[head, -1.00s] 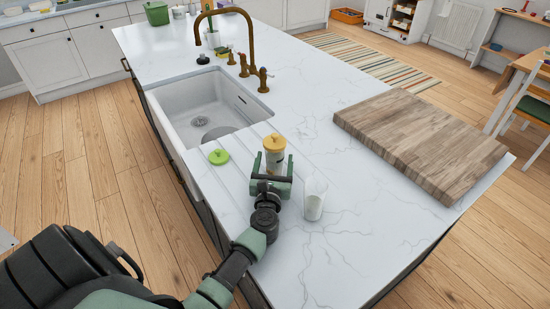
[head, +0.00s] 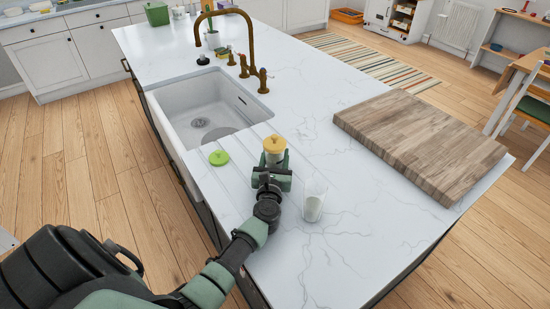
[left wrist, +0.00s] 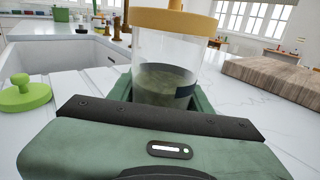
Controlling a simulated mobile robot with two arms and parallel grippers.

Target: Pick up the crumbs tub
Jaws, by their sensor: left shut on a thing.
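The crumbs tub (head: 274,148) is a clear jar with a yellow-orange lid and dark contents low inside. It stands upright on the white worktop, just right of the sink's front corner. It also shows large in the left wrist view (left wrist: 172,62). My left gripper (head: 274,168) is shut on the lower part of the tub, with green fingers on both sides of it. The tub's base is hidden behind the gripper. My right gripper is in neither view.
A clear glass with white contents (head: 313,207) stands close to the right of my left gripper. A green lid with a knob (head: 218,157) lies to the left. The sink (head: 205,105) and brass tap (head: 250,55) are behind. A wooden board (head: 420,140) lies right.

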